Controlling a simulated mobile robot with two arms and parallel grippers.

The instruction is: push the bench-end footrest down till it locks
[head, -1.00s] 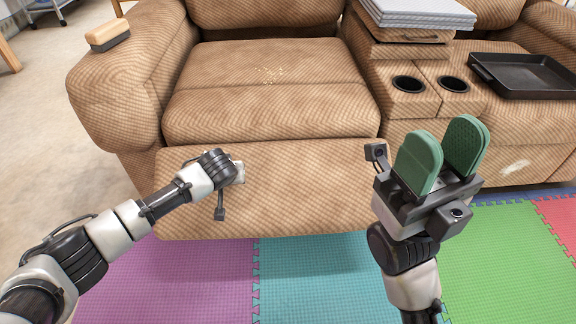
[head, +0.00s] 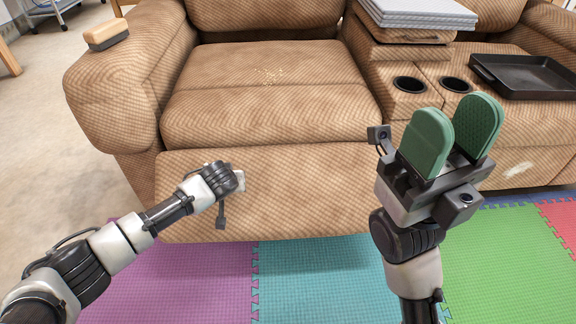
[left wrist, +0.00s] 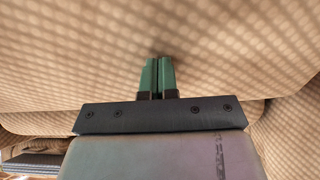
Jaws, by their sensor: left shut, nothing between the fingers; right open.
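The footrest (head: 310,190) is the wide brown checked panel at the front of the left recliner seat, hanging steeply below the seat cushion. My left gripper (head: 228,180) is in front of its left half, with its fingers hidden behind the wrist in the head view. In the left wrist view its green fingers (left wrist: 157,64) are shut together and empty, pointing at the brown fabric; I cannot tell whether they touch it. My right gripper (head: 451,125) is open and empty, raised in front of the console and right seat. Any lock is out of view.
A brush (head: 107,34) lies on the left armrest. The console has two cup holders (head: 410,84), with grey folded padding (head: 418,12) behind. A black tray (head: 525,76) rests on the right seat. Coloured foam mats (head: 310,285) cover the clear floor in front.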

